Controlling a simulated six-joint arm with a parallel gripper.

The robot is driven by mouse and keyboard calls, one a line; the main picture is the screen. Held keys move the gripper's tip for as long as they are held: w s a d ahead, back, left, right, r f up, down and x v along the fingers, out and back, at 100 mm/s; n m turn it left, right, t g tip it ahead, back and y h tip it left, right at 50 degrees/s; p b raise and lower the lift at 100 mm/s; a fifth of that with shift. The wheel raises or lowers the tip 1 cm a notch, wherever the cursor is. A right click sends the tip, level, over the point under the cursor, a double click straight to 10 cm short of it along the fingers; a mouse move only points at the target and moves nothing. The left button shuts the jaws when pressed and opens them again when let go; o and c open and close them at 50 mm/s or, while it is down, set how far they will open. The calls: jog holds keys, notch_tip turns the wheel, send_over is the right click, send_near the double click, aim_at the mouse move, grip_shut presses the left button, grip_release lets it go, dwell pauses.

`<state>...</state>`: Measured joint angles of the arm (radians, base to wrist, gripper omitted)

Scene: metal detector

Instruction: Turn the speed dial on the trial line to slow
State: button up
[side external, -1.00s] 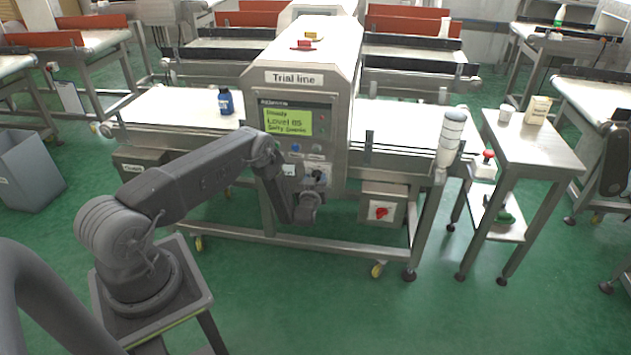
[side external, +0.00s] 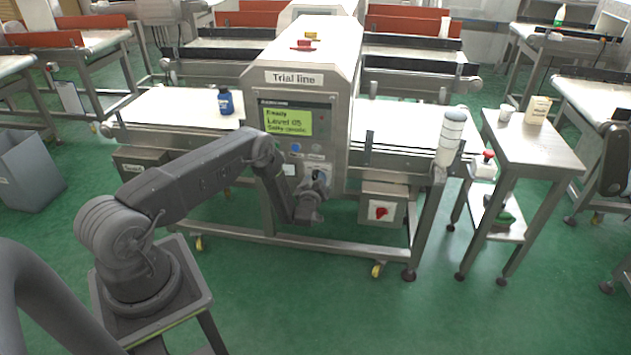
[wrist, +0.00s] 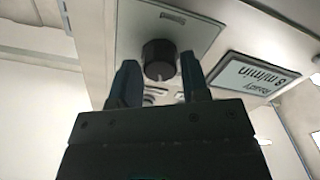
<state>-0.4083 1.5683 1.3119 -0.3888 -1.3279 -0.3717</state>
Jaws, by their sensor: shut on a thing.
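The speed dial is a dark round knob (wrist: 159,60) on the detector's front panel. In the wrist view it sits between the two fingertips of my gripper (wrist: 158,80). My gripper is shut on it. In the side view my gripper (side external: 318,184) is at the lower part of the panel of the metal detector labelled Trial line (side external: 293,78), and it mostly hides the dial. Which mark the dial points at cannot be read. A small display (wrist: 255,77) beside the dial reads Ready and 8 m/min, upside down in the wrist view.
A lit green screen (side external: 288,122) and a blue button (side external: 296,147) are above my gripper. A red rotary switch (side external: 381,211) on a box is to the right. A blue bottle (side external: 225,101) stands on the conveyor belt (side external: 180,108). A side table (side external: 545,150) stands at right.

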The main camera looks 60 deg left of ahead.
jog(key=n, duration=0.5)
jog(key=shift+n, duration=0.3)
dwell(0.4)
jog(key=o, duration=0.9)
jog(key=shift+o, duration=0.2)
jog(key=shift+s, duration=0.1)
jog(key=v, duration=1.3)
jog(key=shift+s+d, duration=0.2)
jog(key=shift+d, duration=0.05)
jog(key=shift+r, duration=0.15)
